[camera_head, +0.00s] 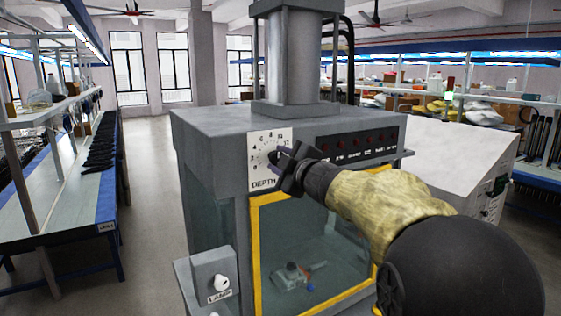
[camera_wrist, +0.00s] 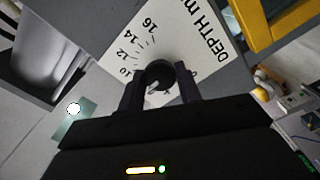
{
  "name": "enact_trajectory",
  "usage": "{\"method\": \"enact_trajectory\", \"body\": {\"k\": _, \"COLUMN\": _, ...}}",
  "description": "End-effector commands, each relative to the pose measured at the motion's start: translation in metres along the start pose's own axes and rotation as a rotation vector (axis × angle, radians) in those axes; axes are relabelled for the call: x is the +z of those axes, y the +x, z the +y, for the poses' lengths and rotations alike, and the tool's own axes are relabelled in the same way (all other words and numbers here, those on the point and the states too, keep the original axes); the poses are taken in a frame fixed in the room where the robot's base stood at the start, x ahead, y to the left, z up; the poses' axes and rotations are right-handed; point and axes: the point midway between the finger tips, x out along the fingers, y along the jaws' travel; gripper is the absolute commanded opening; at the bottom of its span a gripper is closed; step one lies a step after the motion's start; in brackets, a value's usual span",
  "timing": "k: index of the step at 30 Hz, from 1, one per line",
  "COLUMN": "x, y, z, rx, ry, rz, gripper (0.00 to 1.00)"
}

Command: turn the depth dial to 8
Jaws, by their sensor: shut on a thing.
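The white depth dial plate (camera_head: 262,142) sits on the upper front of a grey press, with numbers in an arc and the word DEPTH below. In the wrist view, the plate (camera_wrist: 185,35) shows 10, 12, 14 and 16 clear of my gripper. The round dark dial knob (camera_wrist: 158,71) stands between my fingers. My gripper (camera_head: 283,160) is shut on the knob, one finger on each side, and it also shows in the wrist view (camera_wrist: 161,82). In the head view my gripper mostly hides the knob. I cannot read which number the knob points to.
A black panel with red lights (camera_head: 355,146) is right of the dial. Below is a yellow-framed window (camera_head: 255,255) with a small fixture (camera_head: 291,275) behind it. A lamp switch box (camera_head: 214,278) juts out at lower left. A workbench (camera_head: 75,195) stands at left; the aisle between is clear.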

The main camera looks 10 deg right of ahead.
Motion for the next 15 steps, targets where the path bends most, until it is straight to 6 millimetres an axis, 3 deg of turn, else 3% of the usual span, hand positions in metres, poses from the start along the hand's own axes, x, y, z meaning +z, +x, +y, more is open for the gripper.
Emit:
{"method": "enact_trajectory", "body": {"k": 1, "x": 0.0002, "y": 0.0002, "z": -0.0009, "rx": -0.002, "ry": 0.001, "rz": 0.000, "gripper": 0.12}}
{"method": "enact_trajectory", "body": {"k": 2, "x": 0.0002, "y": 0.0002, "z": -0.0009, "rx": -0.002, "ry": 0.001, "rz": 0.000, "gripper": 0.40}}
{"method": "enact_trajectory", "body": {"k": 4, "x": 0.0002, "y": 0.0002, "z": -0.0009, "rx": -0.002, "ry": 0.001, "rz": 0.000, "gripper": 0.54}}
{"method": "enact_trajectory", "body": {"k": 15, "x": 0.0002, "y": -0.0027, "z": -0.0002, "rx": 0.000, "ry": 0.001, "rz": 0.000, "gripper": 0.56}}
